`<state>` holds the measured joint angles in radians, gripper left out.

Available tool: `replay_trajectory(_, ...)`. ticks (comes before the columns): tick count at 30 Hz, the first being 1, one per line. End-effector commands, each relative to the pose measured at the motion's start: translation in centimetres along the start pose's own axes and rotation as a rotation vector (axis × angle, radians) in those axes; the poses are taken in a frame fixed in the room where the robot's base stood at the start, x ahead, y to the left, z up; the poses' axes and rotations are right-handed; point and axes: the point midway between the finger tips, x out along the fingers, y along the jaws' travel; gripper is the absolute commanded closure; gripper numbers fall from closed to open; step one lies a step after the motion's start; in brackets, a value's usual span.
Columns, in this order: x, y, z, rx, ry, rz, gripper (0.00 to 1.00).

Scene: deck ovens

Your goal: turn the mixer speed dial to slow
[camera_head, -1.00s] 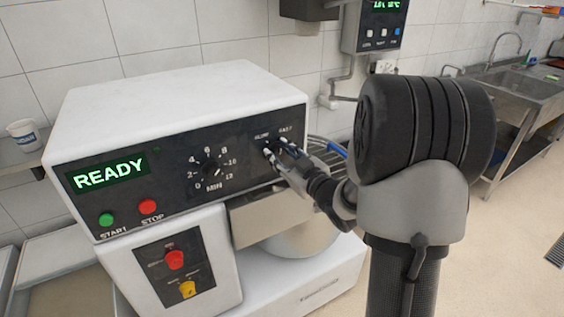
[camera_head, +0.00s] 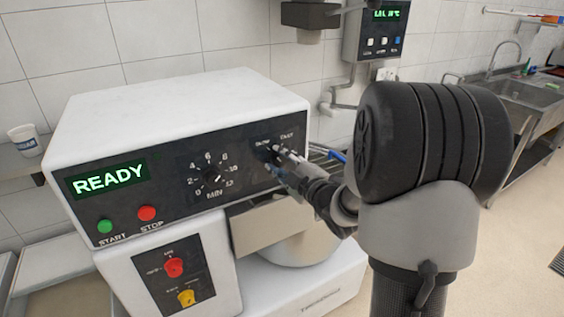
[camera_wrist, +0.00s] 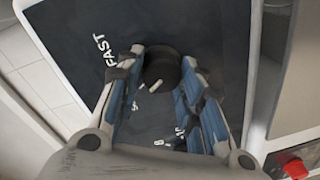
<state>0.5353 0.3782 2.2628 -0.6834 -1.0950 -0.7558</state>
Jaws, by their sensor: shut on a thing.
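The mixer speed dial (camera_wrist: 165,68) is a round black knob with a white mark on its lower-left side in the wrist view. The label FAST (camera_wrist: 103,50) shows at the upper left of the knob; SLOW is hidden there by my gripper. My gripper (camera_wrist: 158,75) has one finger on each side of the knob and is shut on it. In the head view, SLOW (camera_head: 263,141) and FAST (camera_head: 287,135) are printed above my gripper (camera_head: 272,156), which covers most of the dial. I cannot tell exactly which label the mark faces.
Left of the dial on the mixer panel are the minute timer knob (camera_head: 211,175), the READY display (camera_head: 107,179), the green START button (camera_head: 104,226) and the red STOP button (camera_head: 147,213). A steel guard and bowl (camera_head: 305,249) sit below my gripper.

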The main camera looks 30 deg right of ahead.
Motion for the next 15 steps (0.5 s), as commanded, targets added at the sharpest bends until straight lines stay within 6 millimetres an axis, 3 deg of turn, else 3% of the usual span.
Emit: replay_trajectory(15,0.14,0.38,-0.23,-0.055,0.002,0.009,0.90)
